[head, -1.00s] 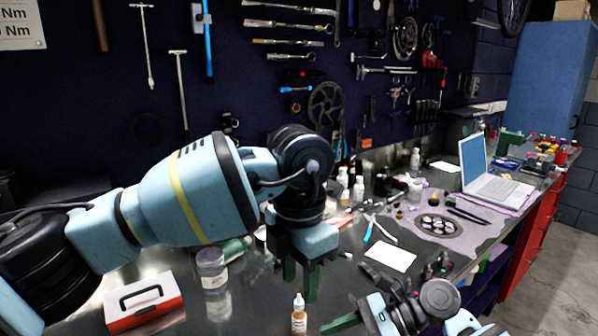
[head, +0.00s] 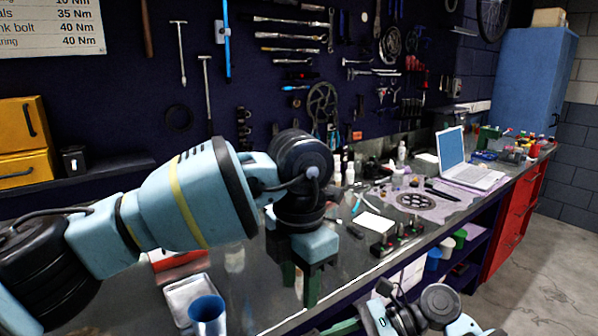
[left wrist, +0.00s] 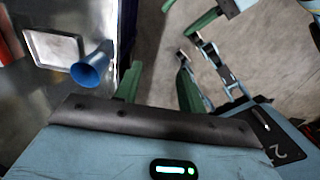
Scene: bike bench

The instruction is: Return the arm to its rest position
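My left arm comes in from the left in the head view, bent, with its wrist pointing down. Its left gripper (head: 299,285) hangs over the front part of the metal bench. In the left wrist view its two green fingers (left wrist: 159,87) stand apart with nothing between them, so it is open and empty. My right arm shows at the bottom of the head view, in front of the bench edge. One green finger of the right gripper (head: 340,327) shows there; its opening is unclear.
A red and white case (head: 172,262) is partly hidden behind my arm. An open laptop (head: 470,172) stands farther right. Free floor (head: 545,270) lies right.

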